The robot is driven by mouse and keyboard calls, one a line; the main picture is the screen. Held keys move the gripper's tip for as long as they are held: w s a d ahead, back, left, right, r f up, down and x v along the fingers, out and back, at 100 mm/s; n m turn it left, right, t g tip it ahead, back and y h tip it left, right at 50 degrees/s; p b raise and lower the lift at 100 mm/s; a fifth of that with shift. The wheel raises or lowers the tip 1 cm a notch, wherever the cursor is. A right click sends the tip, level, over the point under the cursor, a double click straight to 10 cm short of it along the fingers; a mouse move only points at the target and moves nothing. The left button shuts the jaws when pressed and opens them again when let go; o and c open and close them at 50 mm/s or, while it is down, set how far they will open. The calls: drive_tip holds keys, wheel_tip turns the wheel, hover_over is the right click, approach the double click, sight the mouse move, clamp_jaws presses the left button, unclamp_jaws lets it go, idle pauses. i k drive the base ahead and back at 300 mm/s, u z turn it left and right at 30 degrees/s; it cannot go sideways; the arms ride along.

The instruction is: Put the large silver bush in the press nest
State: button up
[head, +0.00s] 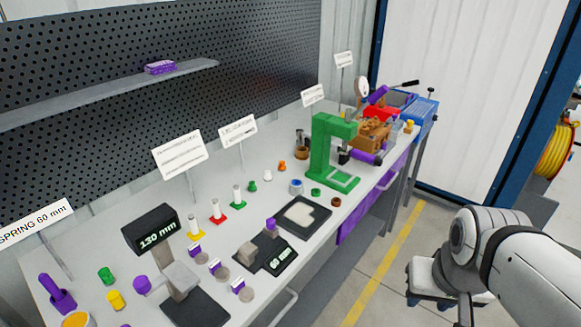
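A green press (322,150) stands on the right half of the bench. Its flat green base, with a pale square outline, faces the front edge, and a dark ram shows above it. I cannot make out a separate nest or anything seated in it. A short silver-grey cylinder with a blue top (296,187) stands left of the press, apart from it; it may be the large silver bush, but its size and label are too small to tell. My white arm is at the right, off the bench. My gripper's fingers cannot be made out.
A black tray with a pale inset (304,214) lies in front of the press's left side.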

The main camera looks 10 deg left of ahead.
sight(340, 178)
drive_tip(key=u, duration=0.1)
drive_tip(key=i, duration=1)
drive_tip(key=u, duration=0.05)
